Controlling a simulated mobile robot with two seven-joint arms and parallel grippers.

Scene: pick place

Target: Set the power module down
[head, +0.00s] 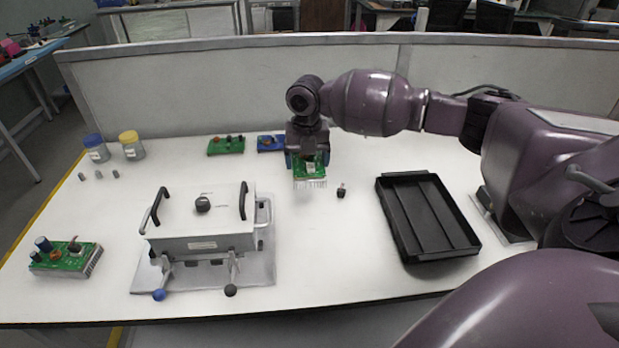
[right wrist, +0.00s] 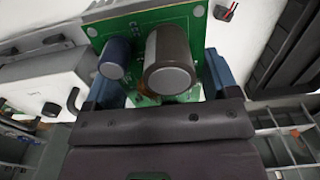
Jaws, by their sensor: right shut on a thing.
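The power module (head: 311,171), a green board with a row of metal fins or pins below it, is in my right gripper (head: 306,158) at the back middle of the white table. In the right wrist view, the module (right wrist: 197,25) shows a blue and a dark brown cylinder on its board. The blue fingers of my right gripper (right wrist: 158,88) are shut on it from both sides. I cannot tell whether its underside touches the table. A similar green module (head: 65,258) sits at the table's left front. My left gripper is not in view.
A white test fixture (head: 205,222) with black handles stands left of centre. A black tray (head: 428,215) lies at right, with a small dark part (head: 341,191) beside it. Green (head: 226,146) and blue (head: 270,143) boards lie behind. Two jars (head: 131,146) stand at back left.

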